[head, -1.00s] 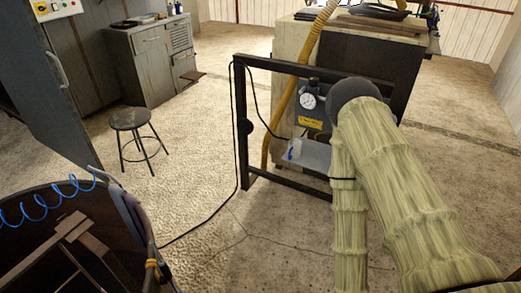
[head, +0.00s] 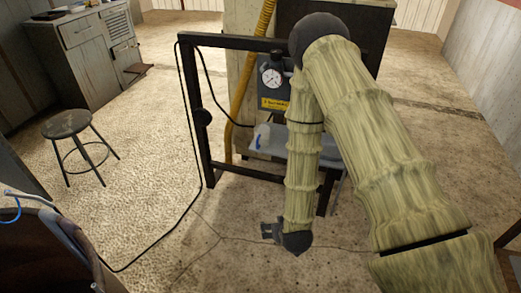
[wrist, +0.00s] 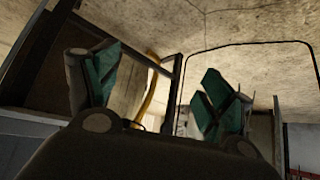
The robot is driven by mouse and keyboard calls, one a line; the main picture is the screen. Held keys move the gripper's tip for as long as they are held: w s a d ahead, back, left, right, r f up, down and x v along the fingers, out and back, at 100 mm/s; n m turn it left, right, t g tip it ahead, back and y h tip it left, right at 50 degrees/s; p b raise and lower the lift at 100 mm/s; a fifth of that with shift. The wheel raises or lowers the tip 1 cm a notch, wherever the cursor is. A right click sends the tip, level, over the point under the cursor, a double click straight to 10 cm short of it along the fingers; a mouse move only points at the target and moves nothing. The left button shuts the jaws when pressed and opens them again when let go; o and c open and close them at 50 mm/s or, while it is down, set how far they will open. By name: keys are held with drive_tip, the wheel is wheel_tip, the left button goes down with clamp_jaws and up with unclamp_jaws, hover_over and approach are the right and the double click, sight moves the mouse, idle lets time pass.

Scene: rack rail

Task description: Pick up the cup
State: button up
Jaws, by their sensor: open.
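A small whitish-blue object, probably the cup (head: 262,137), stands at the left end of a grey shelf (head: 270,146) in the dark rack frame. It is too small to make out handle or rim. My gripper (head: 267,231) hangs low in the head view, below and in front of the shelf, well apart from the cup. In the wrist view its two green-padded fingers (wrist: 160,95) are spread, with nothing between them. I cannot make out the cup in the wrist view.
A dark rack frame (head: 195,120) surrounds the shelf, with a gauge box (head: 272,80) above it and a yellow hose (head: 240,100) behind. A black cable runs down its left side to the floor. A stool (head: 70,125) stands left. The floor between is clear.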

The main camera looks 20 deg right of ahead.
drive_tip(key=w+d+r+t+h+b, duration=0.1)
drive_tip(key=w+r+t+b, duration=0.15)
drive_tip(key=w, duration=0.45)
drive_tip(key=w+r+t+b, duration=0.2)
drive_tip(key=w+t+b, duration=0.1)
drive_tip(key=w, duration=0.4)
drive_tip(key=m+t+h+b, duration=0.2)
drive_tip(key=t+h+b, duration=0.15)
drive_tip(key=b, duration=0.25)
approach(264, 135)
drive_tip(key=w, duration=0.1)
drive_tip(key=shift+t+y, duration=0.3)
drive_tip(key=shift+y, duration=0.15)
drive_tip(key=x, duration=0.4)
drive_tip(key=shift+w+d+f, duration=0.1)
drive_tip(key=shift+d+f, duration=0.05)
drive_tip(key=shift+d, duration=0.25)
drive_tip(key=shift+a+r+b+x, duration=0.1)
drive_tip(key=shift+b+x, duration=0.15)
drive_tip(key=shift+x, duration=1.4)
drive_tip(key=shift+a+r+b+x, duration=0.15)
drive_tip(key=shift+b+x, duration=0.1)
drive_tip(key=shift+x, duration=1.4)
drive_tip(key=shift+c, duration=0.5)
drive_tip(key=c, duration=1)
